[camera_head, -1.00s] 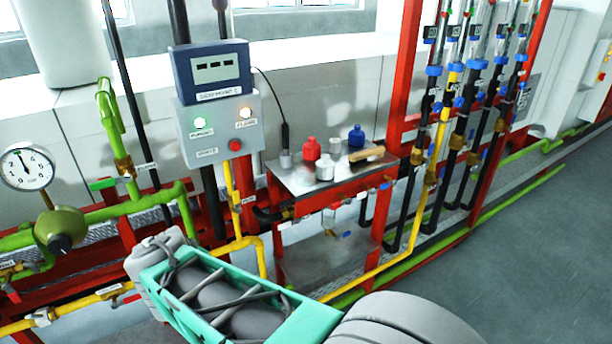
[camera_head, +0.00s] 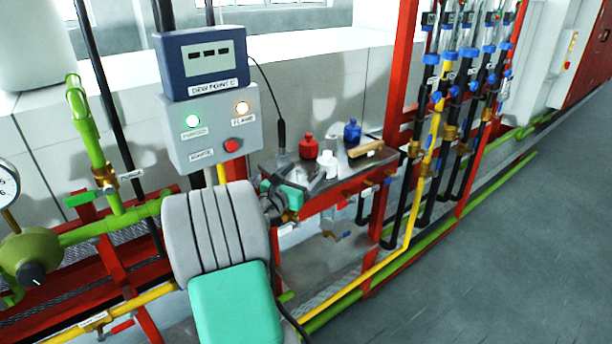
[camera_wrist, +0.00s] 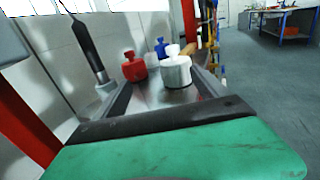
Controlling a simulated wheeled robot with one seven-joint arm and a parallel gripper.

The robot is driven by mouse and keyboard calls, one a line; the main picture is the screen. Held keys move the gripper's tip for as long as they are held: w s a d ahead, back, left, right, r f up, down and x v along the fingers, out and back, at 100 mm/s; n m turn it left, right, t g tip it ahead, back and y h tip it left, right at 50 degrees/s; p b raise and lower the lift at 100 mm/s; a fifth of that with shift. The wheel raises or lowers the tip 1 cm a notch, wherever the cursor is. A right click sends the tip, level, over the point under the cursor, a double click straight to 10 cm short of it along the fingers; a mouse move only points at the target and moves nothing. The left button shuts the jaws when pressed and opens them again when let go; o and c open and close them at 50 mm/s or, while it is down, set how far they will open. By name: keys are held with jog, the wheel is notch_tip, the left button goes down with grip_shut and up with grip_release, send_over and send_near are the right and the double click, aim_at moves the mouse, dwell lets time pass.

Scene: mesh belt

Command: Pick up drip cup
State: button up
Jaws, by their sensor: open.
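A red-framed metal tray (camera_head: 362,172) holds small vessels. A red bottle (camera_head: 308,147), a white bottle (camera_head: 327,164) and a blue bottle (camera_head: 352,133) stand upright on it. A plain grey cup (camera_head: 331,143) stands behind the white one. None is clearly marked as the drip cup, and I cannot tell which it is. My gripper (camera_head: 290,192) is open at the tray's left front end, partly hidden behind my arm. In the wrist view, a green pad with a dark edge fills the bottom. The red bottle (camera_wrist: 134,67) and white bottle (camera_wrist: 176,70) stand beyond it, apart from it.
A wooden-handled brush (camera_head: 366,149) lies at the tray's right. A cabled probe (camera_head: 282,137) stands at its left back. A control box (camera_head: 208,130) is above left. Red posts and vertical pipes (camera_head: 437,140) rise at right. The floor (camera_head: 500,270) at right is clear.

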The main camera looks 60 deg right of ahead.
jog(key=shift+d, duration=0.45)
jog(key=c, duration=1.4)
jog(key=shift+r, duration=0.1)
